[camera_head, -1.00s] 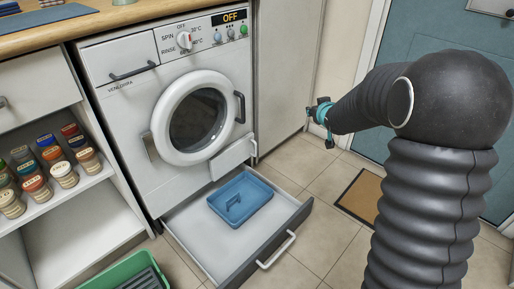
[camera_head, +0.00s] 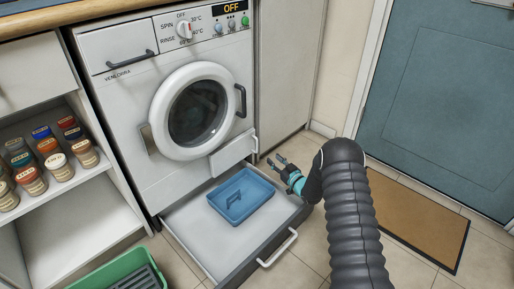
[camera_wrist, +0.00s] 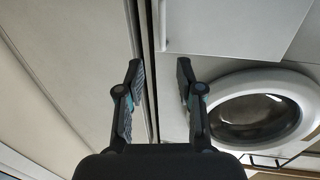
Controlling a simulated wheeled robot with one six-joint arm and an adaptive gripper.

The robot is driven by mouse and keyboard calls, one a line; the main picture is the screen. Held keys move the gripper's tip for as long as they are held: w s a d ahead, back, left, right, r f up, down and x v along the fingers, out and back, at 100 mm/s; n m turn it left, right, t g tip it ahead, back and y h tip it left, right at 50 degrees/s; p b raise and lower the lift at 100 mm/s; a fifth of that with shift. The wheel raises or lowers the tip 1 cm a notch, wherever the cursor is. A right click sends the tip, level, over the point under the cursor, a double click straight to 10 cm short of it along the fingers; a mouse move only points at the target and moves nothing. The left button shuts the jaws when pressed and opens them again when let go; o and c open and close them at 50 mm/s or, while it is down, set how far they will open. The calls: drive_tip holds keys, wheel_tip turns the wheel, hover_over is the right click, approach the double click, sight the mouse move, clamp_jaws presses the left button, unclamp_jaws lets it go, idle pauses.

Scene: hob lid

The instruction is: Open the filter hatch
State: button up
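The filter hatch (camera_head: 233,156) is a white rectangular panel low on the right of the washing machine's front, with a small upright handle (camera_head: 255,144) at its right edge. It looks closed in the head view. The wrist view shows the hatch (camera_wrist: 228,25) at the top, with its handle (camera_wrist: 162,25) at its left edge. My gripper (camera_head: 277,161) is open and empty, low and just right of the hatch, fingers pointing toward the machine. In the wrist view my gripper's (camera_wrist: 159,67) fingers are apart, with the handle beyond the gap between them. I see no contact.
An open drawer (camera_head: 185,225) sticks out under the machine, holding a blue tray (camera_head: 241,196). The round washer door (camera_head: 197,112) is shut. A tall cabinet (camera_head: 284,75) stands right of the machine. A green crate (camera_head: 110,270) is at lower left. Floor right of the drawer is open.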

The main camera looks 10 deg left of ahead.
sight(257, 151)
drive_tip(key=b+x, duration=0.2)
drive_tip(key=x, duration=1.1)
drive_tip(key=shift+w+a+f, duration=0.1)
drive_tip(key=shift+a, duration=0.35)
clamp_jaws()
